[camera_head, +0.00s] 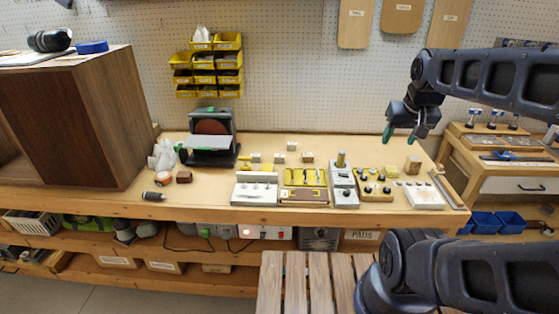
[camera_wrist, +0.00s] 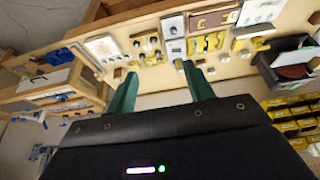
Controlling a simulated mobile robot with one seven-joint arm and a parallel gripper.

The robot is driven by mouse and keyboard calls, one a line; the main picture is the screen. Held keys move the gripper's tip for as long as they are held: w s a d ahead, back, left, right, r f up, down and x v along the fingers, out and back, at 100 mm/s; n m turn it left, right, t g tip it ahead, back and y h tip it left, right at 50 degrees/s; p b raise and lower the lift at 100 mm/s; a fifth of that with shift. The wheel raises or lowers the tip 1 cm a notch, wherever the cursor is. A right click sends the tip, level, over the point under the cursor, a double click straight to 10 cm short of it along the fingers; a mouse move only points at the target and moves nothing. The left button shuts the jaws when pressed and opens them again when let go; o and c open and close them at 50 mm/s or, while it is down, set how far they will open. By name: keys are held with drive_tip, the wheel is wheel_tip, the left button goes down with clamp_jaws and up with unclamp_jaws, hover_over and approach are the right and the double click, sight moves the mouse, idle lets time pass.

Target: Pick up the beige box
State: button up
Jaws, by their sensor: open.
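Several small beige to tan boxes stand on the wooden bench, and I cannot tell for sure which is the beige box. A tan box (camera_head: 413,165) stands at the right, behind a white tray. Paler small boxes stand near the middle back: one (camera_head: 292,146) farthest back, one (camera_head: 280,158) and one (camera_head: 308,157) nearer. My gripper (camera_head: 404,136) is above the bench's right back part, green fingers apart and pointing down, with nothing between them. In the wrist view my gripper (camera_wrist: 160,72) is also open and empty, and the bench lies beyond the fingertips.
Yellow and white fixtures (camera_head: 305,178) and a grey module (camera_head: 343,185) fill the middle front. A white tray (camera_head: 424,196) is at the right front. A sander (camera_head: 212,138) stands left of middle, beside a large brown cabinet (camera_head: 75,120). A pegboard wall (camera_head: 300,80) rises behind.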

drive_tip(key=o, duration=0.4)
drive_tip(key=shift+w, duration=0.1)
